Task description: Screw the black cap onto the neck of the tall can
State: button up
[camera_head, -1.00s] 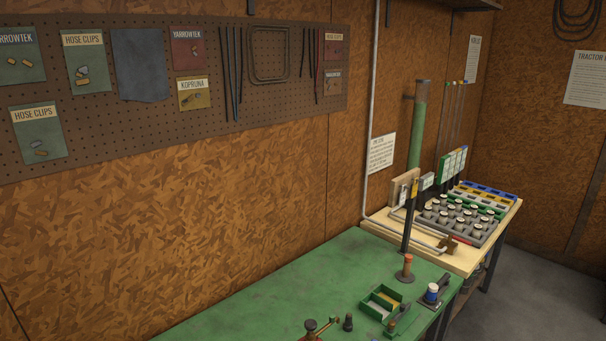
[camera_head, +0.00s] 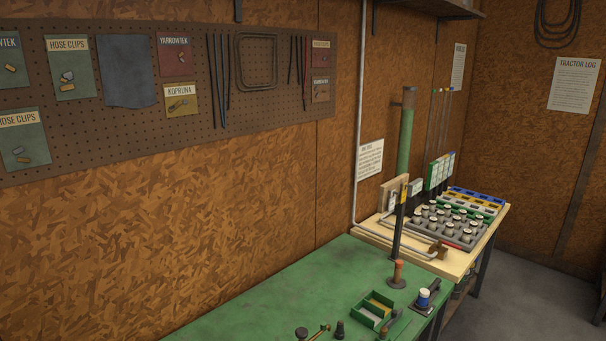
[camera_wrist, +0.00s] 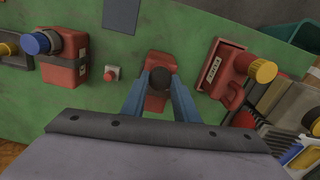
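In the wrist view my gripper (camera_wrist: 160,79) reaches out over the green bench with two blue fingers. The fingers close on both sides of a round black cap (camera_wrist: 161,77). A red can (camera_wrist: 155,103) stands directly beneath the cap and shows between the fingers and just beyond them. The cap hides the can's neck, so I cannot tell whether the cap touches it or sits on it. Neither my gripper nor this can shows in the head view.
In the wrist view, a red can with a blue cap (camera_wrist: 36,43) is at left, and one with a yellow cap (camera_wrist: 263,71) is at right. A small red button (camera_wrist: 112,73) lies between cans. Clutter crowds the right edge. Green bench (camera_head: 270,293) is partly bare.

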jog(key=shift+m, duration=2.5)
jog(key=shift+m, duration=0.5)
jog(key=m, duration=0.4)
jog(key=shift+m, duration=2.5)
